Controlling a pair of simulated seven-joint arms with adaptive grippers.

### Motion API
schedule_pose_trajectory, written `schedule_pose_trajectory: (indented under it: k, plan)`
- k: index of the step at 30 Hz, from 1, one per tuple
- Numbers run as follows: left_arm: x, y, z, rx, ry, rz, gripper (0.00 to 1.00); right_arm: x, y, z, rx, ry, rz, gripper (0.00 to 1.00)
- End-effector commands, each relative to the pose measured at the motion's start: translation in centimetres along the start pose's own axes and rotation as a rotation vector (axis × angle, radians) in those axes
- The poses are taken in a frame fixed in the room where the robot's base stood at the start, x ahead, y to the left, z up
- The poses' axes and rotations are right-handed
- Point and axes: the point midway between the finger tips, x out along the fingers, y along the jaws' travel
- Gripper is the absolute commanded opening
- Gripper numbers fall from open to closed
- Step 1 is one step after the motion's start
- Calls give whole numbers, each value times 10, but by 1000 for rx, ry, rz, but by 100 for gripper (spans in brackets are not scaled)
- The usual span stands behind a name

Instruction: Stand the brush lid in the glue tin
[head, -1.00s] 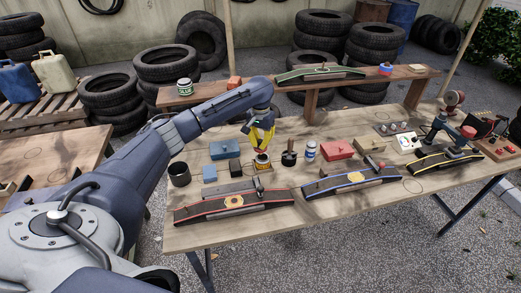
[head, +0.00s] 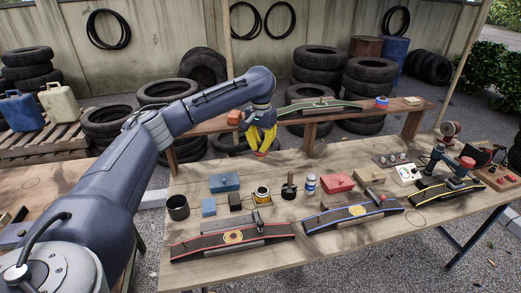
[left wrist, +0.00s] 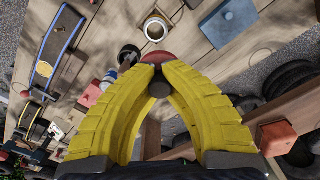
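My left gripper (head: 261,146) is shut on the brush lid (head: 260,154), whose red part shows just below the fingertips. In the left wrist view the red lid (left wrist: 157,57) sits at the fingertips, with a dark knob (left wrist: 159,87) between the yellow fingers. Any brush under it is hidden. The glue tin (head: 262,198) stands upright and open on the table, below the gripper and apart from the lid. Its pale inside and rim show in the left wrist view (left wrist: 156,29). My right gripper is not in view.
Around the tin stand a black-handled tool (head: 289,189), a blue-and-white can (head: 311,185), a blue box (head: 225,182), a dark block (head: 235,201) and a dark cup (head: 177,207). Ramp-like pieces (head: 233,238) line the front. A raised plank shelf (head: 335,117) runs behind.

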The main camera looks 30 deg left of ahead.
Motion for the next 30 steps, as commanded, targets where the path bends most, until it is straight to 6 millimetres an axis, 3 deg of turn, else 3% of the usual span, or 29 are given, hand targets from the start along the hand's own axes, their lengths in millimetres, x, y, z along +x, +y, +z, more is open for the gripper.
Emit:
schedule_pose_trajectory:
  k: [6, 12, 30]
  plan:
    - [48, 1, 5, -10, -7, 0, 0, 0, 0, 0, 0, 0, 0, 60]
    - [80, 2, 7, -11, -1, 1, 0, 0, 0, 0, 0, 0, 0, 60]
    - [118, 2, 8, -12, 1, 0, 0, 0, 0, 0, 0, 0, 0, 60]
